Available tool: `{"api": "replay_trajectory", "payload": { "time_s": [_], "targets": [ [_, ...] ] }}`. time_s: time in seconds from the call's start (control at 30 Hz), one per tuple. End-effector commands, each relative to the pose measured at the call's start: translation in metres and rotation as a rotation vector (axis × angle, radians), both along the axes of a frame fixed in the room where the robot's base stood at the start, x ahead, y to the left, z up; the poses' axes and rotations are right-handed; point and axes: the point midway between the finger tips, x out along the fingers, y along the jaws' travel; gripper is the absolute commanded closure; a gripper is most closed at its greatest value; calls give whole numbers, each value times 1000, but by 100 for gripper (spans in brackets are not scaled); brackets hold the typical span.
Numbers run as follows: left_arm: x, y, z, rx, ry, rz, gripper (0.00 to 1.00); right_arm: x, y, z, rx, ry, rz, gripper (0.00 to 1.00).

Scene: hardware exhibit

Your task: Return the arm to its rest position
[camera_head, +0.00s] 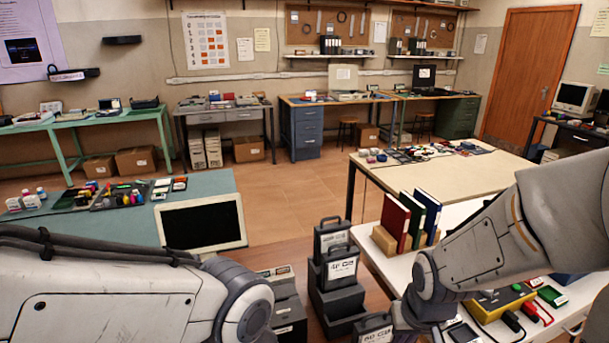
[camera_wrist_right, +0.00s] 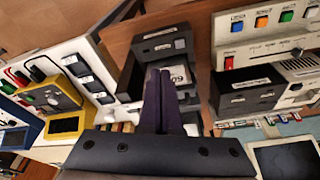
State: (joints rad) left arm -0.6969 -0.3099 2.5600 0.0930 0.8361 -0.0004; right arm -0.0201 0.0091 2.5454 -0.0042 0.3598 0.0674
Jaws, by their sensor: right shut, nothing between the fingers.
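My right arm (camera_head: 480,248) comes in from the right in the head view, bent down at a joint over the white table's left edge. Its lower end runs toward the bottom edge of the picture. In the right wrist view my right gripper (camera_wrist_right: 160,75) has its two dark fingers together, with nothing between them. The fingers overlap the black cases (camera_wrist_right: 165,45) in the picture; I cannot tell how far above them they are. My left arm (camera_head: 120,295) lies across the lower left of the head view. Its gripper is out of view.
Black labelled cases (camera_head: 335,265) stand in a stepped rack between the tables. The white table (camera_head: 375,262) holds upright books (camera_head: 410,220) and a yellow device (camera_head: 500,300). A monitor (camera_head: 203,223) sits on the green-topped table at left. Open floor (camera_head: 290,200) lies beyond.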

Motion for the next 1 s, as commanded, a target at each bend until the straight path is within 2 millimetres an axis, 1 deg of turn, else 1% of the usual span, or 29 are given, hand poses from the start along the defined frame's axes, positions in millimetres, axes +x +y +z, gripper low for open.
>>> {"api": "replay_trajectory", "payload": {
  "time_s": [0.07, 0.1, 0.27, 0.47, 0.57, 0.67, 0.7, 0.8, 0.87, 0.9, 0.97, 1.0],
  "targets": [
    [0, 0, 0, 0, 0, 0, 100, -5, -7, -1, -16, -5, 47, 100],
    [0, 0, 0, 0, 0, 0, 100, -7, 5, 3, -12, -1, 79, 100],
    [0, 0, 0, 0, 0, 0, 100, -20, 34, 12, -3, 25, 171, 100],
    [0, 0, 0, 0, 0, 0, 100, -45, 71, 25, 5, 63, 307, 100],
    [0, 0, 0, 0, 0, 0, 100, -64, 90, 33, 9, 88, 392, 100],
    [0, 0, 0, 0, 0, 0, 100, -87, 109, 42, 10, 117, 492, 100],
    [0, 0, 0, 0, 0, 0, 100, -98, 116, 45, 10, 131, 534, 100],
    [0, 0, 0, 0, 0, 0, 100, -122, 128, 53, 9, 160, 624, 100],
    [0, 0, 0, 0, 0, 0, 100, -131, 131, 56, 8, 173, 657, 100],
    [0, 0, 0, 0, 0, 0, 85, -136, 131, 57, 7, 178, 673, 100],
    [0, 0, 0, 0, 0, 0, 62, -140, 132, 58, 6, 185, 686, 100],
    [0, 0, 0, 0, 0, 0, 48, -141, 132, 58, 5, 187, 689, 100]
  ]
}}
